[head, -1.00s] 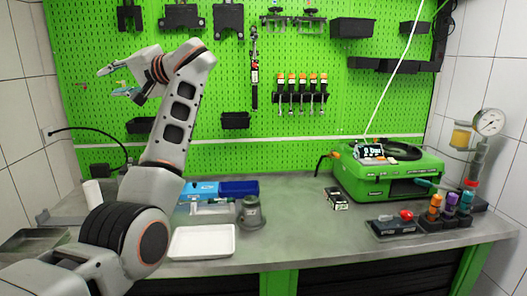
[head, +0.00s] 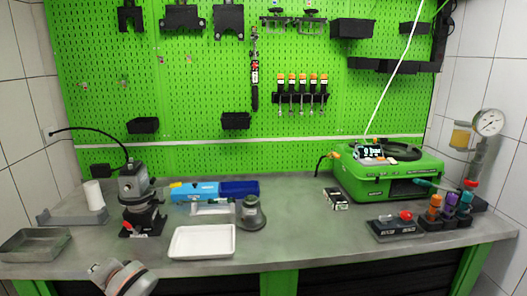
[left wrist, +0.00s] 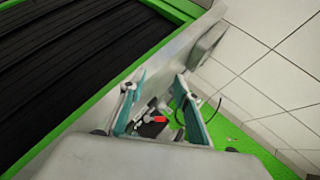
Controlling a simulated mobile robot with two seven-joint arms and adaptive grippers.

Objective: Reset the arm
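My left gripper (left wrist: 158,82) shows in the left wrist view with its two teal fingers spread apart. It is open and nothing is held between the fingers. The bench edge, a black item with a red part (left wrist: 160,119) and the wall tiles lie beyond it. In the head view only a grey and orange link of my left arm (head: 124,279) shows at the bottom left, in front of the bench; the left gripper itself is out of that view. My right arm and gripper are in neither view.
On the bench (head: 300,240) stand a grey pump unit (head: 137,190), a white tray (head: 203,241), a metal tray (head: 34,244), a blue bin (head: 195,192) and a grey round part (head: 251,213). A green machine (head: 380,178) and pressure gauge (head: 489,123) are at right. The bench's front middle is clear.

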